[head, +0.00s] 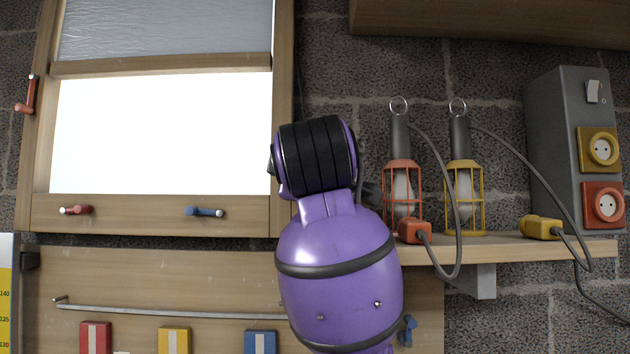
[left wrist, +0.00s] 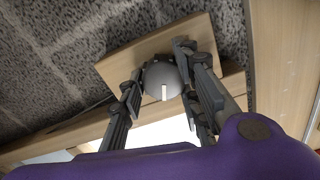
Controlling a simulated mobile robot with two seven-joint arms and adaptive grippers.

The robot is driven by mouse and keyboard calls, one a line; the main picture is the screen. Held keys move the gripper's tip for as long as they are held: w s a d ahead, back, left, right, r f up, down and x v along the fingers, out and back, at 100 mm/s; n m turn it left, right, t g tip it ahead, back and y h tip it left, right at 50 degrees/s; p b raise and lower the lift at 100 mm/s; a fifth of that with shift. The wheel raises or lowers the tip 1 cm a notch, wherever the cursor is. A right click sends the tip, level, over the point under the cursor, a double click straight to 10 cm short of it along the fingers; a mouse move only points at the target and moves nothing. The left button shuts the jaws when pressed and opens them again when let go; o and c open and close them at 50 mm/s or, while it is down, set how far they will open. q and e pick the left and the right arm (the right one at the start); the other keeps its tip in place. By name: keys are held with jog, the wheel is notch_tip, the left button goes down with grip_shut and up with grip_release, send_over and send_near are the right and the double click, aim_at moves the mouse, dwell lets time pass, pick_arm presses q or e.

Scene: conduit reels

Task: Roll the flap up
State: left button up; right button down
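A wooden frame (head: 160,215) at the left of the head view has a grey crinkled sheet (head: 165,30) in its upper opening and a bright white area (head: 160,130) in its lower one. I cannot tell which is the flap. A red crank (head: 28,95) sits on the frame's left edge. A purple arm of mine covers the frame's lower right corner, hiding the hand. In the left wrist view my left gripper (left wrist: 160,62) has its fingers on either side of a round grey knob (left wrist: 158,84) with a white mark. Contact is unclear. My right gripper is not seen.
Red (head: 76,210) and blue (head: 205,211) handles sit on the frame's lower rail. A shelf (head: 510,248) at the right holds an orange (head: 402,185) and a yellow caged lamp (head: 463,190) with cables. A grey socket box (head: 552,150) stands behind. A metal rod (head: 170,312) runs below the frame.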

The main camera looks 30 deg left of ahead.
pick_arm(q)
jog(key=shift+o, duration=1.4)
jog(key=shift+s+r, duration=0.1)
jog(key=shift+r, duration=0.25)
jog(key=shift+o, duration=0.4)
jog(key=shift+f, duration=0.15)
jog(key=v, duration=1.2)
jog(key=shift+a, duration=0.15)
jog(key=shift+f, duration=0.1)
